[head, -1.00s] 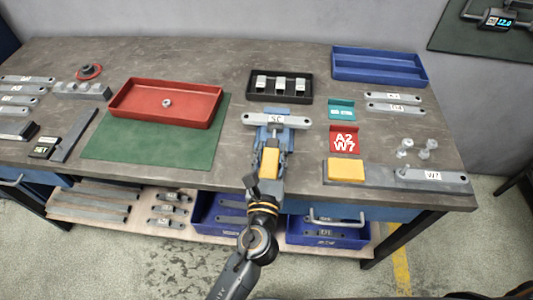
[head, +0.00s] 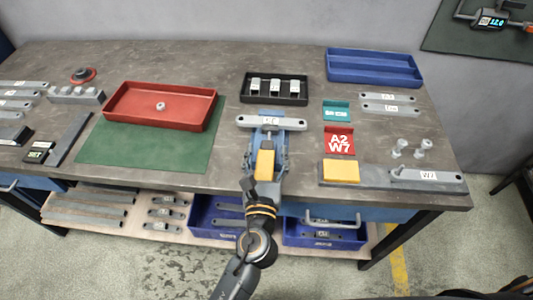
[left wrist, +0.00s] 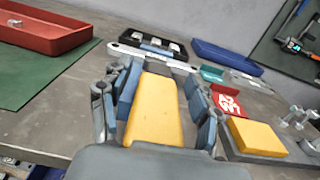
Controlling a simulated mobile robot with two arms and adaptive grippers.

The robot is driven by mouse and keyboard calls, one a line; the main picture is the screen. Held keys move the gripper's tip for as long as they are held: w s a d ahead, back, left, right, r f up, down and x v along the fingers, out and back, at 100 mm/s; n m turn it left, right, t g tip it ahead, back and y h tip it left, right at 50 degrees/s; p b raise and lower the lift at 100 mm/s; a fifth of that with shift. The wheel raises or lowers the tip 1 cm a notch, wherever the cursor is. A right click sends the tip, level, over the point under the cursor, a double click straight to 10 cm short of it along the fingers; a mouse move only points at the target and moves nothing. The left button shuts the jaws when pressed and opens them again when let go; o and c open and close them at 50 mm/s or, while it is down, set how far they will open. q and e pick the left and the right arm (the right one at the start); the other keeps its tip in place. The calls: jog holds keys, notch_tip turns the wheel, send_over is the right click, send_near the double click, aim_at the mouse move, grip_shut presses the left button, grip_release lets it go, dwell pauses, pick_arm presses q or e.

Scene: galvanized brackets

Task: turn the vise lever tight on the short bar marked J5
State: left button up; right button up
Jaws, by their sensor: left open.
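The short grey bar (head: 292,123) lies across the blue vise (head: 270,136) at the middle of the bench; its small label reads unclearly. The bar also shows beyond my fingers in the left wrist view (left wrist: 176,64). My left gripper (head: 266,155) is in front of the vise, its fingers apart. Between them lies a yellow block-like piece (left wrist: 153,110), with gaps visible on both sides; I cannot tell whether it is the lever's grip. The rest of the lever is hidden by my gripper. My right gripper is not in view.
A red tray (head: 160,121) and green mat (head: 112,151) lie to the left. A black holder (head: 273,99) stands behind the vise. To the right are a red A2 W7 block (head: 339,141), a yellow block (head: 341,172) on a grey plate, and bolts.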

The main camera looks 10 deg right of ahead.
pick_arm(q)
jog(key=s+a, duration=0.2)
jog(key=s, duration=0.9)
jog(key=shift+s, duration=0.4)
jog(key=shift+f, duration=0.1)
